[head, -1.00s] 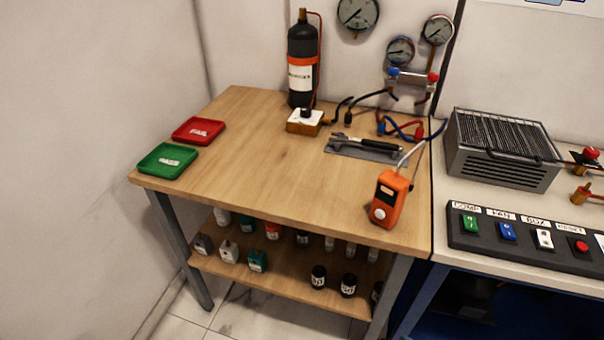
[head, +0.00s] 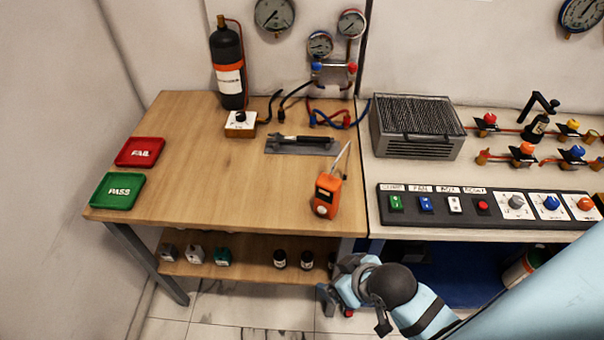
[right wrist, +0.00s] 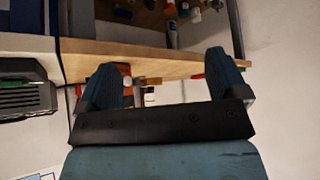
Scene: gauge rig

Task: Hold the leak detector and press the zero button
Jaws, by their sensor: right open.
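The leak detector (head: 326,196) is an orange handheld unit with a grey probe pointing up and right. It stands near the front right corner of the wooden table (head: 215,150). A pale round spot shows low on its front; I cannot tell for sure that this is the zero button. My right gripper (head: 338,287) is in front of and below the table edge, apart from the detector. In the right wrist view its two blue fingers (right wrist: 165,66) are spread with nothing held. Orange bits show behind one finger there, mostly hidden. My left gripper is not in view.
A wrench lies on a grey mat (head: 303,150) behind the detector. Green (head: 118,191) and red (head: 140,152) trays sit at the left. A switch panel (head: 480,206) and a grey finned unit (head: 417,126) stand on the right bench. The table's middle is clear.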

